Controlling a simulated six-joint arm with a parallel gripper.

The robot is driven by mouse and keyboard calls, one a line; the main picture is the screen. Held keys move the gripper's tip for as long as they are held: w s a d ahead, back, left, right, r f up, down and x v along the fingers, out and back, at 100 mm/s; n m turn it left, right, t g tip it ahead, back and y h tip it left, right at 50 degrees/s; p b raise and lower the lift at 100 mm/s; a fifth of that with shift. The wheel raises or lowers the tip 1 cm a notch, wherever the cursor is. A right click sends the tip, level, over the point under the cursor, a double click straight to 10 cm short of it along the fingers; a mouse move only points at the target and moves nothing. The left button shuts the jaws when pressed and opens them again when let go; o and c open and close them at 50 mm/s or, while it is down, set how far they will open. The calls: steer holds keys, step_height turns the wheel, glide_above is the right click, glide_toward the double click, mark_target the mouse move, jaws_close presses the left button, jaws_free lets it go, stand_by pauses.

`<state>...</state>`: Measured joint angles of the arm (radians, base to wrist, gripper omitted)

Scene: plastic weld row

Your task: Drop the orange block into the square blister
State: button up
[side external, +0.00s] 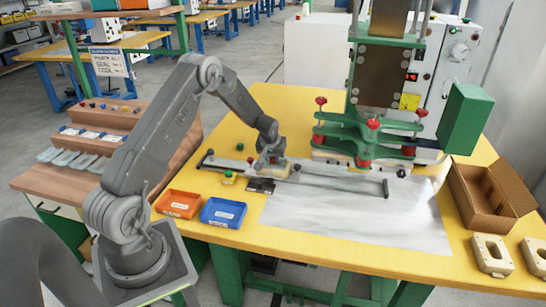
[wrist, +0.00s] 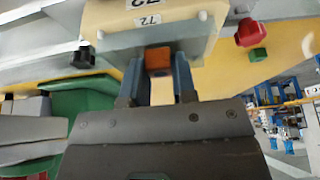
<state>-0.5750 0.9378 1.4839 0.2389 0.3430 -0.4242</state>
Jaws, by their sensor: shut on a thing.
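The orange block (wrist: 158,60) sits between the two fingers of my gripper (wrist: 157,80) in the wrist view, and the fingers are shut on it. Right by the fingertips is a cream fixture (wrist: 205,28) with a label reading 72. In the side external view my gripper (side external: 269,158) is low over the table at the fixture, near the left part of the rail. The block is too small to make out there. I cannot make out the square blister in the fixture in either view.
A green press (side external: 370,130) stands right of my gripper. An orange tray (side external: 178,204) and a blue tray (side external: 222,213) lie at the front left. A cardboard box (side external: 480,195) and cream fixtures (side external: 492,255) are at the right. The metal sheet (side external: 350,222) is clear.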

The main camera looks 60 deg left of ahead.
steer(key=shift+f, duration=0.4)
stand_by(0.3)
steer(key=shift+r, duration=0.1)
steer(key=o, duration=1)
steer(key=shift+c, duration=0.2)
steer(key=c, duration=0.4)
steer(key=shift+c, duration=0.2)
steer(key=shift+r, duration=0.1)
steer(key=shift+r, duration=3.4)
